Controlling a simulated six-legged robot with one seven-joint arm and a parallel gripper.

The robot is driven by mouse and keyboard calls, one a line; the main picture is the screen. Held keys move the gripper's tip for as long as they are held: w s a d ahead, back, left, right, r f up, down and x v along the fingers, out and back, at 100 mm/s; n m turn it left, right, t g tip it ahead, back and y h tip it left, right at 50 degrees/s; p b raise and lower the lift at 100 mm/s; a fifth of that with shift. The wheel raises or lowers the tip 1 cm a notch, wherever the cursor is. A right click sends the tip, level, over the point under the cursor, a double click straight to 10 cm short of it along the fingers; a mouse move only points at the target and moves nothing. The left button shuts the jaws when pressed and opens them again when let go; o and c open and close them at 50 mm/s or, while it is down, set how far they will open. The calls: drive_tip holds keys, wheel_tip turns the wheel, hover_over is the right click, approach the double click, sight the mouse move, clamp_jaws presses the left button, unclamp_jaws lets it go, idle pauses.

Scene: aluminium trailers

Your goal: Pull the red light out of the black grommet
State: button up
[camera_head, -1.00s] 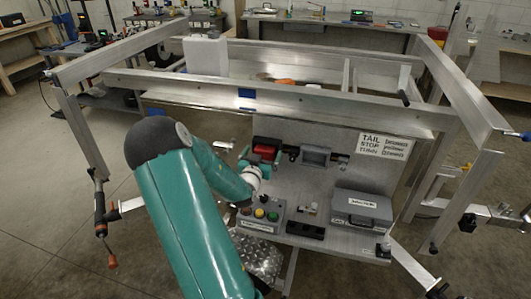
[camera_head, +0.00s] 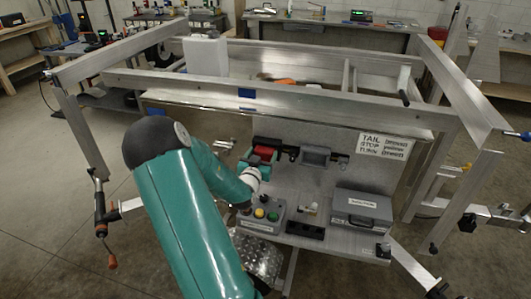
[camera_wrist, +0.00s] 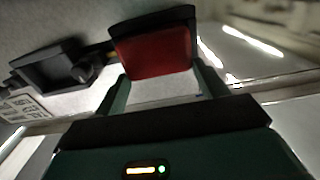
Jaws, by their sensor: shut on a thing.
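The red light (camera_head: 264,153) is at the upright panel of the trailer bench, left of a second dark housing. In the wrist view the red light (camera_wrist: 153,54) has a black surround, the grommet (camera_wrist: 150,20), along its upper edge. I cannot tell how deep the light sits in it. My gripper (camera_wrist: 162,76) has one finger at each side of the light and is shut on it. In the head view my gripper (camera_head: 258,166) is partly hidden by my forearm.
The second dark housing (camera_head: 316,156) shows right of the light. Below stand a button box (camera_head: 260,220) and a grey case (camera_head: 362,208). A lettered sign (camera_head: 384,146) is at the right. Aluminium rails (camera_head: 300,102) cross above the work area.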

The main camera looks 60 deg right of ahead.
drive_tip(key=shift+a, duration=0.6)
drive_tip(key=shift+s+a, duration=0.1)
drive_tip(key=shift+a, duration=0.25)
drive_tip(key=shift+s+a, duration=0.1)
drive_tip(key=shift+a, duration=0.2)
drive_tip(key=shift+a, duration=0.35)
drive_tip(key=shift+a, duration=0.3)
drive_tip(key=shift+s, duration=0.1)
drive_tip(key=a, duration=0.6)
drive_tip(key=shift+s, duration=0.45)
